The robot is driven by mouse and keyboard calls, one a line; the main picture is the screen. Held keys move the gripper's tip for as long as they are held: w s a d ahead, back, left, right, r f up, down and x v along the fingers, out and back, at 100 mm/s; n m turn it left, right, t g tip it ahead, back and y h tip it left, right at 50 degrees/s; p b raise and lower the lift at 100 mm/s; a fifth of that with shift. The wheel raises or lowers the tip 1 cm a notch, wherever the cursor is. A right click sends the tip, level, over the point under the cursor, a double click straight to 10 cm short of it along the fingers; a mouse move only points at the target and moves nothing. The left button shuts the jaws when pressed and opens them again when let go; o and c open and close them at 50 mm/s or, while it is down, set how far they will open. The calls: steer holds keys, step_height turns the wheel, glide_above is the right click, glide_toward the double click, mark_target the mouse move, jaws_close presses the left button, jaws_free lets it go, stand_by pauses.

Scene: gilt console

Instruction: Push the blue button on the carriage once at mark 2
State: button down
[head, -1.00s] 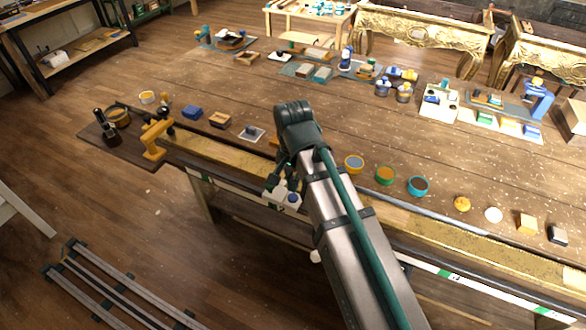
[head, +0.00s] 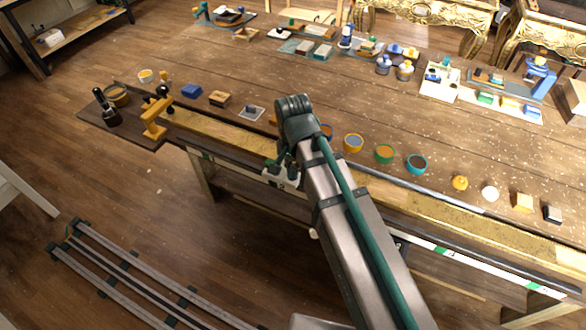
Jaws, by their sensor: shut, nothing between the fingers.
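The carriage (head: 282,181) is a small pale block on the rail along the bench's front edge, in the middle of the head view. My gripper (head: 286,167) is shut and empty, pointing down at the carriage's top. Its fingertips overlap the carriage in the picture; I cannot tell whether they touch it. The blue button is hidden behind my gripper and arm. A white scale strip (head: 480,268) with green marks runs along the bench front. Its numbers are too small to read for certain, and my arm covers part of it, so the carriage's mark is unclear.
A yellow clamp-like fixture (head: 154,120) stands at the gilded beam's left end. A blue block (head: 191,90) and a small plate (head: 250,112) lie behind the beam.

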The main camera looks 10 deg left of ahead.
steer(key=shift+s+d+f, duration=0.2)
steer(key=shift+s+f, duration=0.05)
steer(key=shift+f, duration=0.35)
steer(key=shift+s, duration=0.1)
steer(key=r+p, duration=0.2)
steer(key=r, duration=0.1)
steer(key=r+p, duration=0.1)
steer(key=p, duration=0.1)
steer(key=shift+w+a+r, duration=0.1)
steer(key=shift+w+r, duration=0.15)
steer(key=shift+r, duration=0.15)
step_height(320, 180, up, 10)
steer(key=b, duration=0.3)
steer(key=shift+r, duration=0.15)
